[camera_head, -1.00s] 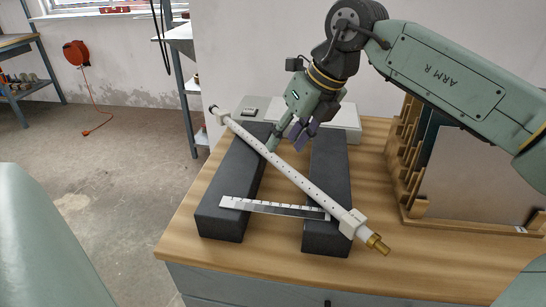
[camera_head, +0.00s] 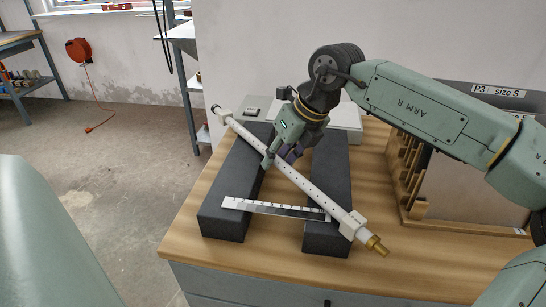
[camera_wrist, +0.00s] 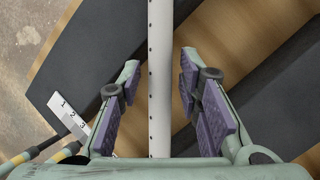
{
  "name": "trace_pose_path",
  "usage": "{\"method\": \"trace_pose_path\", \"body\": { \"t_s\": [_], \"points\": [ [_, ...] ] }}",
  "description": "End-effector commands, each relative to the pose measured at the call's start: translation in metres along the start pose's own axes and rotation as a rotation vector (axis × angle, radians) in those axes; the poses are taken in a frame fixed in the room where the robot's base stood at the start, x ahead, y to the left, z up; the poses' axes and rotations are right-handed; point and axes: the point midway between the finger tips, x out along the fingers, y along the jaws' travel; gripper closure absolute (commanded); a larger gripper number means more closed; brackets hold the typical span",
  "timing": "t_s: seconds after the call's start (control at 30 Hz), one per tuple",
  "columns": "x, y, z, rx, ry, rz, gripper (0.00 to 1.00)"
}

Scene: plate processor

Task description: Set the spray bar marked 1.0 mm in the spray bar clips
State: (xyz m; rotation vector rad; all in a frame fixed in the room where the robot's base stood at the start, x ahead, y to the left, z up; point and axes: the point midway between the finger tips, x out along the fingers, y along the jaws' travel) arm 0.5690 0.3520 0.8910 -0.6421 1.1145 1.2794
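A long white spray bar (camera_head: 318,194) with a row of small dark holes lies slantwise across two dark blocks. It has a brass end at the lower right, a dark tip at the upper left and a white square piece near each end. I cannot read any size mark on it. My gripper (camera_head: 279,160) is at the bar, left of its middle. In the wrist view my open gripper (camera_wrist: 157,85) has one finger on each side of the bar (camera_wrist: 161,60), with gaps on both sides. I cannot make out the spray bar clips.
The left block (camera_head: 222,205) and right block (camera_head: 334,160) stand on a wooden bench top (camera_head: 277,242). A numbered grey-step strip (camera_head: 275,208) bridges them near the front. A wooden rack (camera_head: 408,170) with panels stands right, a pale flat box (camera_head: 345,120) behind.

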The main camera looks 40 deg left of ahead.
Motion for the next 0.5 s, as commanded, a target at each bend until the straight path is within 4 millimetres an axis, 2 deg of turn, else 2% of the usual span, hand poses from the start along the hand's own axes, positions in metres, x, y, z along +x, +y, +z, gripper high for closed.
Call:
{"method": "trace_pose_path", "body": {
  "t_s": [0.07, 0.43, 0.5],
  "points": [
    [-0.0002, -0.0001, 0.0000, 0.000, 0.000, 0.000, 0.75],
    [-0.0004, -0.0001, 0.0001, 0.000, 0.000, 0.000, 1.00],
    [-0.0004, 0.0000, 0.0001, 0.000, 0.000, 0.000, 1.00]
  ]
}}
